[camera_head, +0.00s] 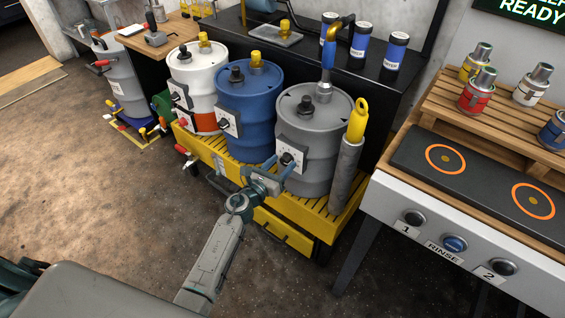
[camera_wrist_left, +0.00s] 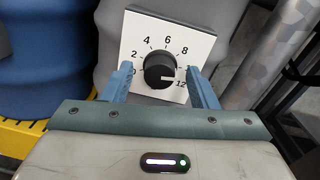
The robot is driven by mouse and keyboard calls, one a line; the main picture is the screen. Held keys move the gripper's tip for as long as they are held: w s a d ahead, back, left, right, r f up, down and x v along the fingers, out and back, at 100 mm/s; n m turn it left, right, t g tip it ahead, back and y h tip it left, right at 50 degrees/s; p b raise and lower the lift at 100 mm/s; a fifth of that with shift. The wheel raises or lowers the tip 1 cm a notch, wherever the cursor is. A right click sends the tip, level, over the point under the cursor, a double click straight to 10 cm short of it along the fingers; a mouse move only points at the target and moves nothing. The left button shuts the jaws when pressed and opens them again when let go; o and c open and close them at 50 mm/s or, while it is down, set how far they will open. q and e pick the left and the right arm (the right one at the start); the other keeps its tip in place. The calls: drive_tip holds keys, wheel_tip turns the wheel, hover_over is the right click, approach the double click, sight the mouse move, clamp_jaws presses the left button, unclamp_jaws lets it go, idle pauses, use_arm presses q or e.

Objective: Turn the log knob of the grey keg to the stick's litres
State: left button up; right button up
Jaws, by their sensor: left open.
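The grey keg (camera_head: 318,135) stands at the right end of the yellow spill pallet (camera_head: 300,217). Its log knob (camera_wrist_left: 160,70) is black and round with a white pointer mark, on a white dial plate (camera_wrist_left: 150,30). The plate reads 0, 2, 4, 6, 8 and 12; the 10 is hidden by a finger. The mark points right, toward the 12. My left gripper (camera_head: 272,166) is open, with one blue finger on each side of the knob and visible gaps. A yellow-handled stick (camera_head: 357,120) stands in a grey tube beside the keg; no litre reading shows. My right gripper is out of view.
A blue keg (camera_head: 247,110) and a white-and-orange keg (camera_head: 196,72) stand left of the grey one. A blue-handled fitting (camera_head: 329,55) rises from the grey keg's top. The rinse bench (camera_head: 420,205) stands to the right. Open floor (camera_head: 100,200) lies left.

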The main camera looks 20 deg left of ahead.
use_arm(q)
drive_tip(key=shift+w+d, duration=0.2)
drive_tip(key=shift+w, duration=0.4)
drive_tip(key=c, duration=1)
drive_tip(key=shift+o, duration=0.2)
